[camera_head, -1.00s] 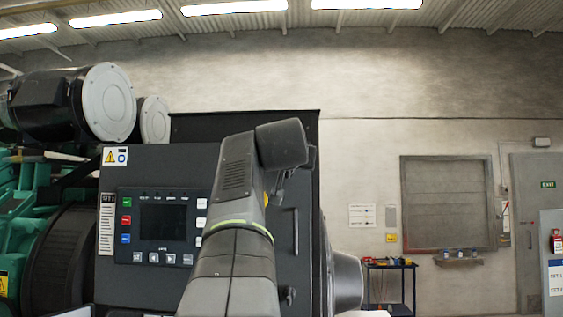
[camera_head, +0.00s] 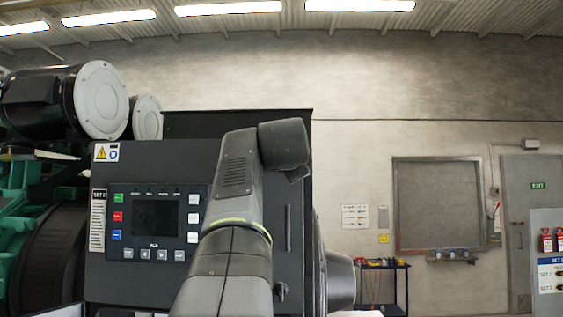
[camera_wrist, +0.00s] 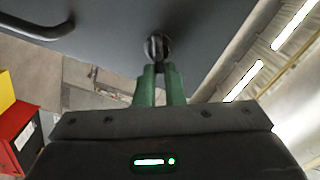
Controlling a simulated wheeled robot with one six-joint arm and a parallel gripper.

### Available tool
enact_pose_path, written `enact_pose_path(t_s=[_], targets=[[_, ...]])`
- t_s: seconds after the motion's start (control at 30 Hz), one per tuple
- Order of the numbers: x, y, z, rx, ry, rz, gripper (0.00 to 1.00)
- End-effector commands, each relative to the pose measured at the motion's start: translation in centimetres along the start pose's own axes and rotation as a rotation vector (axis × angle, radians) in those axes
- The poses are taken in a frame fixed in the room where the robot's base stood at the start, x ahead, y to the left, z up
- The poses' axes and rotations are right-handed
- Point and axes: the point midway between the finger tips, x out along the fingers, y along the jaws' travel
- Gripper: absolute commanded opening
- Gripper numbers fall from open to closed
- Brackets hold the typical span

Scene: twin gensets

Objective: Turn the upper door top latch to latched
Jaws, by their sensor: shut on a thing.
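The upper door (camera_head: 140,270) is the dark panel of the genset cabinet with a control screen. In the wrist view the door (camera_wrist: 110,30) fills the upper left as a grey surface. The top latch (camera_wrist: 155,46) is a small dark rounded knob near the door's edge. My gripper (camera_wrist: 158,72) has its green fingers shut on the latch from below. In the head view my arm covers the top latch and the gripper, so neither can be made out there. Whether the latch is turned to latched cannot be told.
A dark bar handle (camera_wrist: 40,28) stands out from the door in the wrist view. A lower latch (camera_head: 281,291) shows beside my arm. A blue trolley (camera_head: 383,266) stands by the back wall at the right. The floor between is largely out of view.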

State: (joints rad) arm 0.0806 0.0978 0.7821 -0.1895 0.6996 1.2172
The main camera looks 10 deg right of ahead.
Motion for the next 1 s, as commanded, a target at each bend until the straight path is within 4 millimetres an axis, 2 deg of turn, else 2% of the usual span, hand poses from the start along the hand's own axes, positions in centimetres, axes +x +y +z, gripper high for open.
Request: enact_pose_path(t_s=[0.2,0.5,1.0], targets=[[0.16,0.74,0.28,0.196,-0.004,0.006,0.0],[0.16,1.06,0.37,0.399,-0.003,0.006,0.0],[0.14,1.15,0.42,0.515,-0.002,0.005,0.0]])
